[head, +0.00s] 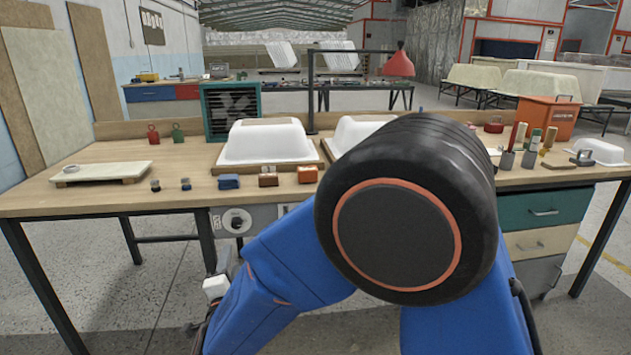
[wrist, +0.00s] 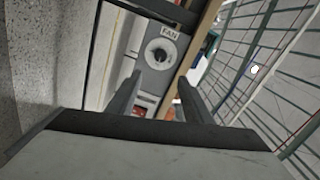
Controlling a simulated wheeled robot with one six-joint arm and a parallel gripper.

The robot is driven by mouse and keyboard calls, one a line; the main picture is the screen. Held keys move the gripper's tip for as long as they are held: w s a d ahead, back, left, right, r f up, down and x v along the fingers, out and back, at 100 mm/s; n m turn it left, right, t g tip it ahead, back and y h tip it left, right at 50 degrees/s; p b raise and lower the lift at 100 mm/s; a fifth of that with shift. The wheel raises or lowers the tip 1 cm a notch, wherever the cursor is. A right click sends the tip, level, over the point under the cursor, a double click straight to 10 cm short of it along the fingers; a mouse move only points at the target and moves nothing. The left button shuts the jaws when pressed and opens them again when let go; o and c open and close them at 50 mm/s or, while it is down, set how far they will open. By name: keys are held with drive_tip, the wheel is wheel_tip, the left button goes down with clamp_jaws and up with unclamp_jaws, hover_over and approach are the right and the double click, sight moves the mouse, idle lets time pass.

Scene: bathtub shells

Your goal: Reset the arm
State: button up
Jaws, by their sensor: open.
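My gripper (wrist: 159,79) is open and empty in the wrist view, its two dark fingers apart. Beyond the gap between the fingers is a grey control box (wrist: 150,77) with a round dial marked FAN. Nothing is between the fingertips. In the head view my blue arm is folded in front of the workbench, with a big black joint covering its middle right. The fan box (head: 245,219) shows there under the bench's front edge, left of my arm. I cannot make out the fingers in the head view.
The wooden workbench (head: 110,190) holds two white tub shells, the nearer at left (head: 266,142), small blocks, a pale board (head: 100,172) and a green fan unit (head: 231,110). An orange bin (head: 547,119) and tools stand at right. The floor left of the bench is clear.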

drive_tip(key=w+d+r+n+g+y, duration=0.1)
drive_tip(key=w+d+r+n+g, duration=0.2)
drive_tip(key=d, duration=0.6)
drive_tip(key=w+d+r+n+g+y, duration=0.1)
drive_tip(key=w+d+r+n, duration=0.15)
drive_tip(key=d+r, duration=0.45)
drive_tip(key=s+d+n+g+h, duration=0.1)
drive_tip(key=s+d+n+g, duration=0.15)
drive_tip(key=d, duration=0.65)
drive_tip(key=s+d+n+g, duration=0.1)
drive_tip(key=s+d, duration=0.2)
drive_tip(key=d, duration=0.6)
drive_tip(key=s+d+f+n+g+h, duration=0.1)
drive_tip(key=s+d+f+g+h, duration=0.1)
drive_tip(key=s+d, duration=0.9)
drive_tip(key=s+d+f+n+g+h, duration=0.2)
drive_tip(key=s+d+g+h, duration=0.1)
drive_tip(key=s+d, duration=0.9)
drive_tip(key=shift+s+d+f, duration=0.2)
drive_tip(key=shift+s+f, duration=0.1)
drive_tip(key=shift+s, duration=0.3)
